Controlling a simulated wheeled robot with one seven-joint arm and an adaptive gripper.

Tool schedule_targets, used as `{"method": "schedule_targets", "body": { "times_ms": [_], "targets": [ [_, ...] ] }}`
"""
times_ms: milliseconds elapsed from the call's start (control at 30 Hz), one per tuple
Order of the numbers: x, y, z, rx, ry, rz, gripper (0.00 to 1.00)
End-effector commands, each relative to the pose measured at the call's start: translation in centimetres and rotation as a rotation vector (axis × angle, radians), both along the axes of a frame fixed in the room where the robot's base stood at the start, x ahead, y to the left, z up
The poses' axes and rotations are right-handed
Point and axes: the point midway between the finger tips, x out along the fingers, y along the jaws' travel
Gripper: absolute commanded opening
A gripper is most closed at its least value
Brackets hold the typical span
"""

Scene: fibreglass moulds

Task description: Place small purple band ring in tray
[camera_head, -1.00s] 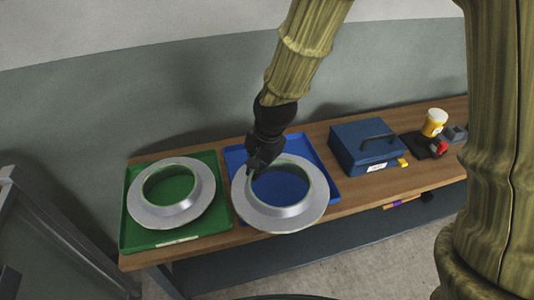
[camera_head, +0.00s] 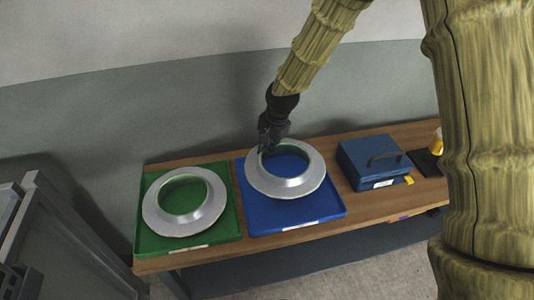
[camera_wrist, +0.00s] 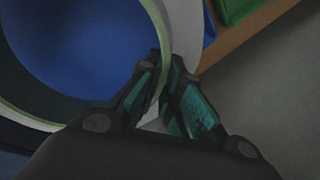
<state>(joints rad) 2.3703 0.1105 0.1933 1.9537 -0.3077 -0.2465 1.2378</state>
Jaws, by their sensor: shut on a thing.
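A grey flanged ring with a pale green inner edge (camera_head: 305,186) is over the back part of the blue tray (camera_head: 300,212). My gripper (camera_head: 264,152) is shut on the ring's raised inner wall at its back left. In the wrist view the fingers (camera_wrist: 165,105) stand on both sides of the ring's wall (camera_wrist: 160,40). I cannot tell whether the ring touches the tray. A similar grey ring (camera_head: 157,214) lies in the green tray (camera_head: 150,243) to the left. Neither ring looks purple.
A blue box with a dark handle (camera_head: 362,168) stands on the wooden table (camera_head: 215,256) right of the blue tray. A dark mat and a yellow-white container (camera_head: 437,147) are farther right, partly hidden by my body. A grey wall rises behind.

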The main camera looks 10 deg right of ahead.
Motion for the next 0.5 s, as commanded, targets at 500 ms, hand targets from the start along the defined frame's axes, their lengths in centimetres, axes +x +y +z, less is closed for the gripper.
{"method": "schedule_targets", "body": {
  "times_ms": [500],
  "targets": [
    [-0.1,0.0,-3.4,0.000,0.000,0.000,0.00]
  ]
}}
